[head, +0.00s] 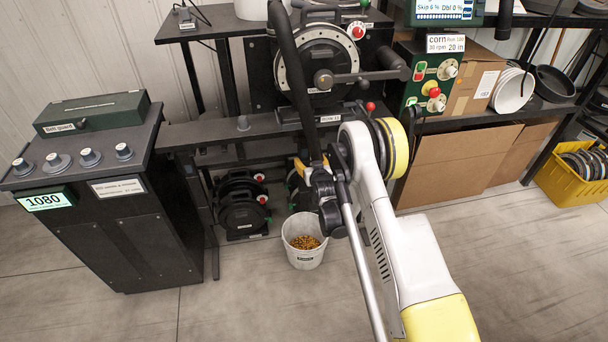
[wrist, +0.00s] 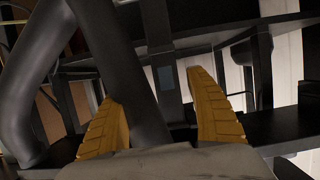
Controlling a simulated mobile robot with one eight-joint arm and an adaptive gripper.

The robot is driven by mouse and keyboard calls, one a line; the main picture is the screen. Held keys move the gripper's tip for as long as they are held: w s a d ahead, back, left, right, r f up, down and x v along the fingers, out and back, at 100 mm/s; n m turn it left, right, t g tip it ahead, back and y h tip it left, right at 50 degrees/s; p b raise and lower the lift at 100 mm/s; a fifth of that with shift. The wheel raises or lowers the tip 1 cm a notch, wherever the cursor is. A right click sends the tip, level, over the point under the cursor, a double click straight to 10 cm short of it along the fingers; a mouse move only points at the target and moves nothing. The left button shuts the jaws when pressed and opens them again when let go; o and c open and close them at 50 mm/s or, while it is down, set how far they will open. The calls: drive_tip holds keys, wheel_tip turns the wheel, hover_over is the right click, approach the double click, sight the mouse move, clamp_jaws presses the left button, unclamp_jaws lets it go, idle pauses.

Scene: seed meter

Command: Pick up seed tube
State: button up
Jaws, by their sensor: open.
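A long dark tube, which looks like the seed tube (head: 297,85), hangs down past the front of the seed meter (head: 323,60) in the head view. Its lower end reaches my gripper (head: 311,165). In the wrist view the tube (wrist: 116,60) runs down between the two yellow fingers of my gripper (wrist: 153,86), nearer the left finger. The fingers stand apart, with a clear gap to the right finger. Whether the tube touches the left finger is unclear. Its lower end is hidden behind the gripper body.
A white bucket of seed (head: 303,243) stands on the floor below my gripper. A dark cabinet (head: 110,215) with a lit 1080 display is at left. A green control box (head: 432,80) and cardboard boxes (head: 450,165) are at right. A second thick dark curved pipe (wrist: 32,70) shows at left in the wrist view.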

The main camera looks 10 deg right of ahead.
sight(305, 157)
drive_tip(key=shift+x, duration=1.1)
drive_tip(key=b+x, duration=0.2)
drive_tip(key=x, duration=0.1)
drive_tip(key=b+x, duration=0.1)
drive_tip(key=shift+w+a+f, duration=0.2)
drive_tip(key=shift+a+f, duration=0.05)
drive_tip(key=shift+a, duration=0.15)
drive_tip(key=shift+w, duration=0.45)
drive_tip(key=shift+r, duration=0.1)
clamp_jaws()
